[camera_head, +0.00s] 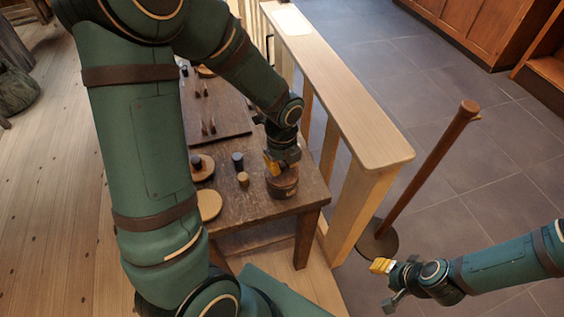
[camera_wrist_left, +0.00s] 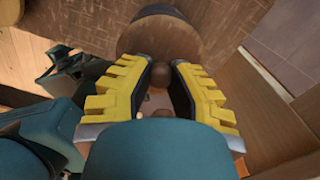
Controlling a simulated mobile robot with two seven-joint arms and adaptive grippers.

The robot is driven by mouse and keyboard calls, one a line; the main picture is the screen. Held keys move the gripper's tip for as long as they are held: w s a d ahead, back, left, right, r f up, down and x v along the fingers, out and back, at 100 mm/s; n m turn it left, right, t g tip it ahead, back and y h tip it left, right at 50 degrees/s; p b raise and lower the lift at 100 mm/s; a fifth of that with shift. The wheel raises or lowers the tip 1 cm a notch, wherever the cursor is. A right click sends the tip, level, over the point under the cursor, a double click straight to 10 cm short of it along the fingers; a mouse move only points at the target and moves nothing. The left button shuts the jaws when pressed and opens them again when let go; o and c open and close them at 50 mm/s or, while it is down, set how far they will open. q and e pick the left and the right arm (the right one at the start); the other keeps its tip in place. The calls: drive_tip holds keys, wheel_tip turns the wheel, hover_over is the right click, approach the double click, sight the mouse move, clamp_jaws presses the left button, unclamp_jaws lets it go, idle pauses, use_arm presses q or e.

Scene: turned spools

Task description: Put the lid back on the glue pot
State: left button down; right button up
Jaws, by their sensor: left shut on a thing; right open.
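The glue pot (camera_head: 283,187), a squat dark brown round vessel, stands near the right corner of the wooden table. My left gripper (camera_head: 272,166) is directly above it, its yellow fingers pointing down. In the left wrist view, my left gripper (camera_wrist_left: 160,72) is shut on the lid's small round brown knob (camera_wrist_left: 158,76). A round brown wooden body (camera_wrist_left: 175,38) lies just beyond the fingertips. I cannot tell whether the lid is seated on the pot or slightly above it. My right gripper (camera_head: 384,284) is open and empty, at the lower right, away from the table.
On the table (camera_head: 262,219) left of the pot are a dark cylinder (camera_head: 238,160), a small tan piece (camera_head: 243,179) and a pale round disc (camera_head: 209,204). A wooden railing (camera_head: 350,125) runs close along the table's right side. A post on a round base (camera_head: 430,172) stands beyond it.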

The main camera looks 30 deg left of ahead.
idle(0.7)
use_arm(q)
drive_tip(key=shift+c, duration=1.6)
unclamp_jaws()
drive_tip(key=shift+r+p, duration=2.45)
drive_tip(key=shift+p, duration=0.05)
drive_tip(key=shift+r+p, duration=0.95)
drive_tip(key=shift+r, duration=0.1)
